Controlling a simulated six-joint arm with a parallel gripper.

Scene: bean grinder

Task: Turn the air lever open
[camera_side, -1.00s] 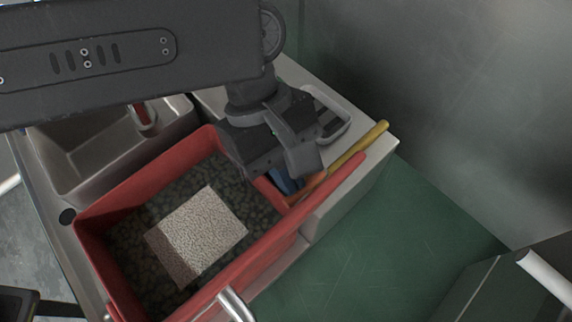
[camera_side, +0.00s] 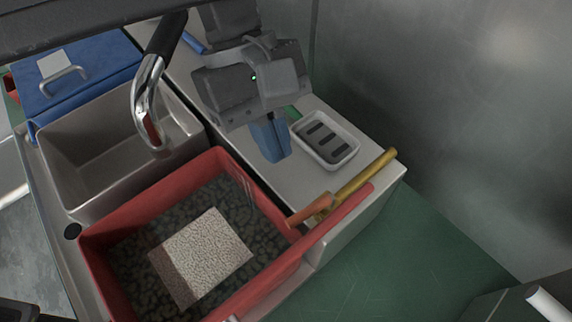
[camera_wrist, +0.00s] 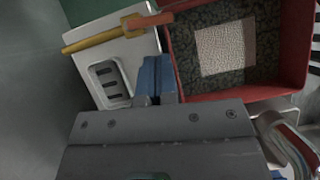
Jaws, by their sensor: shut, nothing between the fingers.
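The air lever appears to be the orange handle (camera_side: 309,210) on the end of the yellow pipe (camera_side: 366,174), at the white counter's front edge beside the red bin. The handle lies roughly in line with the pipe and points toward the bin. In the wrist view the orange handle (camera_wrist: 150,21) and yellow pipe (camera_wrist: 95,41) show at the top. My gripper (camera_side: 271,155) has blue fingers, shut and empty, above the counter. It is behind the handle and apart from it. The fingers also show in the wrist view (camera_wrist: 156,76), below the handle.
The red bin (camera_side: 165,192) holds dark pebbles and a pale textured block (camera_side: 203,256). A white tray with dark slots (camera_side: 326,139) sits on the counter (camera_side: 272,182). A metal sink (camera_side: 95,150) with a chrome tap (camera_side: 148,90) is at left. A metal wall stands at right.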

